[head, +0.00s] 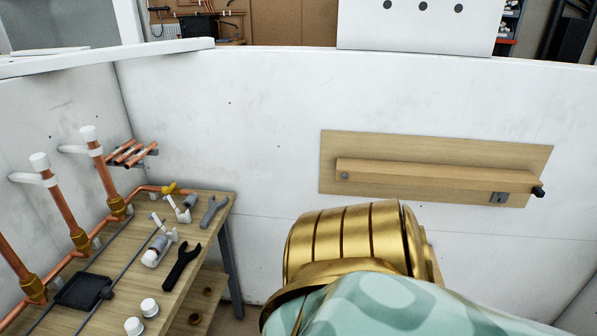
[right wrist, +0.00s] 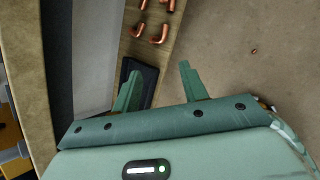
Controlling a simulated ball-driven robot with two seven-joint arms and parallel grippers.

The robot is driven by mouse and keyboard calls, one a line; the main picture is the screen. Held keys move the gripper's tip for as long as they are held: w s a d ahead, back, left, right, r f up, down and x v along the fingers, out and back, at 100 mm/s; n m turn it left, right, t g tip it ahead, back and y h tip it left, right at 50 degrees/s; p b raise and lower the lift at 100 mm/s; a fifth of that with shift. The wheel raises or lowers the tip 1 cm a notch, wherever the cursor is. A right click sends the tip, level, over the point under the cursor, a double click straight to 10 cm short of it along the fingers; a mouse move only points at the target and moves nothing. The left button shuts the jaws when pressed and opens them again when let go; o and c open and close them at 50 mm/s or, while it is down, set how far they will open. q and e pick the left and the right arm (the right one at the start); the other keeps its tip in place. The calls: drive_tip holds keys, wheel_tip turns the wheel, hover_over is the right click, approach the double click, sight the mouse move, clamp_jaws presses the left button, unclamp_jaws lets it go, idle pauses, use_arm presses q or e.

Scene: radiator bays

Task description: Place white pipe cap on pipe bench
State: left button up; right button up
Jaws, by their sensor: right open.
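Two loose white pipe caps, one (head: 149,307) and another (head: 133,326), stand close together on the near part of the wooden pipe bench (head: 215,215) in the head view. Two upright copper pipes on the left wear white caps, one (head: 39,161) and one (head: 88,133). My right gripper (right wrist: 158,68) shows only in the right wrist view. Its green fingers are apart with nothing between them. No white cap shows in that view. My left gripper is not in view.
A black wrench (head: 181,268), a grey wrench (head: 213,211) and a black tray (head: 82,292) lie on the bench. A wooden rail (head: 430,172) is on the white wall. The right wrist view shows copper elbows (right wrist: 155,35), a black object (right wrist: 146,78) and bare floor (right wrist: 245,60).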

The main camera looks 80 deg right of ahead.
drive_tip(key=s+a+f+m+g+y, duration=0.1)
drive_tip(key=s+a+f+m+g, duration=0.1)
drive_tip(key=s+f+m, duration=0.4)
drive_tip(key=s+a+f+m+g, duration=0.2)
drive_tip(key=s+f+m, duration=0.4)
drive_tip(key=s, duration=0.9)
drive_tip(key=s+a+f+m+g+y, duration=0.1)
drive_tip(key=s+f+m+g, duration=0.2)
drive_tip(key=s+f+m, duration=0.4)
drive_tip(key=s+m, duration=0.1)
drive_tip(key=s, duration=0.2)
drive_tip(key=shift+s+a+y, duration=0.3)
drive_tip(key=shift+a, duration=0.1)
